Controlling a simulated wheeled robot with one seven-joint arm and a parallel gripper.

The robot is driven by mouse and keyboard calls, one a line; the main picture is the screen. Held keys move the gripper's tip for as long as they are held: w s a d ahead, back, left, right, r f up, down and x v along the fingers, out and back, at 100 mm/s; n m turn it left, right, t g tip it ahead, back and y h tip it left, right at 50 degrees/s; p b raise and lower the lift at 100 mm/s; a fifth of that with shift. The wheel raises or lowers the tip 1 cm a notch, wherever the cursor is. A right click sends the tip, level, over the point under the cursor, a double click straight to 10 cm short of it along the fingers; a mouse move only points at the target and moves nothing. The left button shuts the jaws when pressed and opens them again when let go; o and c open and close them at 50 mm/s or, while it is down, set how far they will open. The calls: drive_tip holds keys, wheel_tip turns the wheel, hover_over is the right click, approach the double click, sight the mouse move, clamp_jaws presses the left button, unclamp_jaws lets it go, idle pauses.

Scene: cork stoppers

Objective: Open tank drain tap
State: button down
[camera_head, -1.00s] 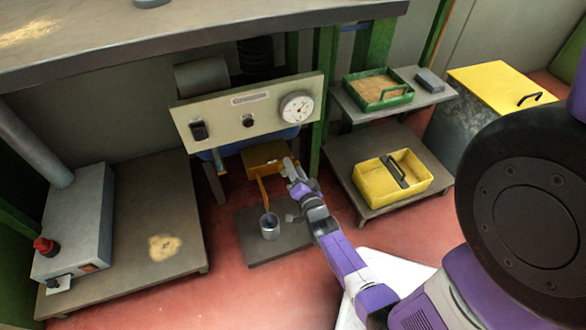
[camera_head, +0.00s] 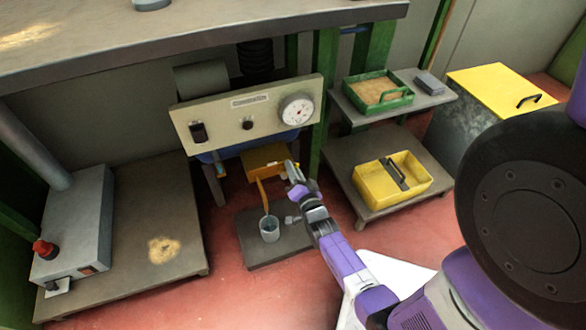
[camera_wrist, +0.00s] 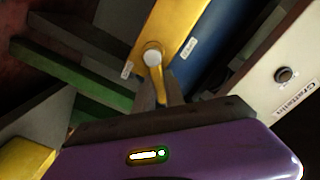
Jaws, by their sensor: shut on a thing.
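The tank drain tap is on a yellow-orange block (camera_head: 264,155) under the cream panel, with an orange spout (camera_head: 262,190) reaching down from it. In the wrist view the tap's round pale pivot (camera_wrist: 152,57) and its yellow lever (camera_wrist: 160,84) show. My gripper (camera_head: 290,168) is at the right of the spout, shut on the lever; its fingers (camera_wrist: 166,93) flank it in the wrist view. A thin blue stream runs from the spout's end into a grey cup (camera_head: 269,236), which has bluish liquid inside.
The cup stands on a dark floor plate (camera_head: 262,256). The cream panel (camera_head: 222,120) with a gauge (camera_head: 297,109) is just above. A yellow carrier (camera_head: 375,185) stands on the low shelf at right. Red floor lies clear between the left platform (camera_head: 160,215) and the plate.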

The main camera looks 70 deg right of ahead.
sight(284, 175)
drive_tip(key=n, duration=0.3)
drive_tip(key=w+a+r+n, duration=0.1)
drive_tip(key=shift+n+p, duration=0.35)
drive_tip(key=shift+n, duration=0.05)
drive_tip(key=shift+w+a+n+p, duration=0.25)
drive_tip(key=shift+w+n, duration=0.05)
drive_tip(key=shift+n, duration=0.8)
drive_tip(key=shift+w+a+n+p, duration=0.2)
drive_tip(key=shift+w+n, duration=0.1)
drive_tip(key=shift+n, duration=0.8)
drive_tip(key=c, duration=1.4)
unclamp_jaws()
drive_tip(key=shift+a, duration=0.1)
drive_tip(key=p+v, duration=0.2)
drive_tip(key=v, duration=0.5)
drive_tip(key=shift+s+a, duration=0.2)
drive_tip(key=shift+s, duration=0.1)
